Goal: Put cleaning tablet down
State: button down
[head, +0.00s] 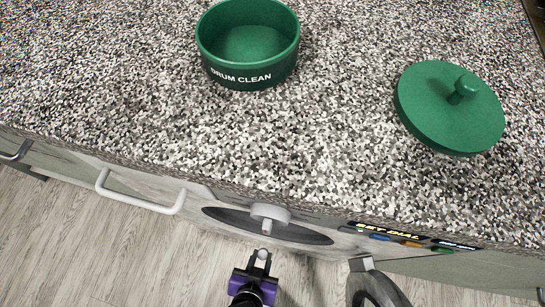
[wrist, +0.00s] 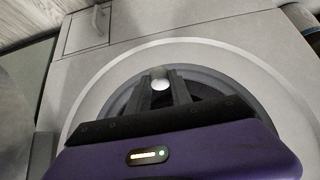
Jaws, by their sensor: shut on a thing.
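The cleaning tablet (wrist: 160,84) is a small, white, rounded piece between my fingertips in the wrist view. My purple gripper (head: 262,254) is shut on it. The fingers point at the dark round opening (wrist: 205,88) in the grey front of the machine. That opening shows as a flattened dark oval (head: 225,220) in the head view, with my gripper just in front of it. I cannot tell whether the tablet is inside the rim.
A green bowl marked DRUM CLEAN (head: 252,72) stands open and looks empty on the speckled counter (head: 330,130). Its green lid (head: 440,115) lies to the right. A pale knob (head: 270,212) is by the opening. A grey ring-shaped door (head: 362,267) stands out on the right.

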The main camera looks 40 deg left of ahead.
jog(key=w+a+f+b, duration=0.1)
jog(key=w+a, duration=0.2)
jog(key=w, duration=0.2)
jog(key=w+a+f+b, duration=0.1)
jog(key=w+a+b, duration=0.1)
jog(key=w, duration=0.3)
jog(key=w+a+f+b, duration=0.2)
jog(key=w+a, duration=0.2)
jog(key=shift+w+a, duration=0.1)
jog(key=shift+w, duration=0.3)
jog(key=shift+w+a+f+b, duration=0.1)
jog(key=shift+f+b, duration=0.1)
jog(key=shift+f, duration=0.25)
jog(key=shift+w+a+f+b, duration=0.1)
jog(key=shift+f+b, duration=0.05)
jog(key=shift+f, duration=0.25)
jog(key=shift+w+a, duration=0.15)
jog(key=shift+w, duration=0.15)
jog(key=g, duration=0.1)
jog(key=w+a+g+h+b, duration=0.1)
jog(key=shift+w+g+h, duration=0.2)
jog(key=shift+g+h, duration=0.1)
jog(key=shift+s+d+f+b, duration=0.1)
jog(key=shift+d+f+b, duration=0.05)
jog(key=shift+f+b, duration=0.4)
jog(key=shift+f, duration=0.2)
jog(key=shift+f, duration=0.1)
jog(key=shift+f, duration=0.35)
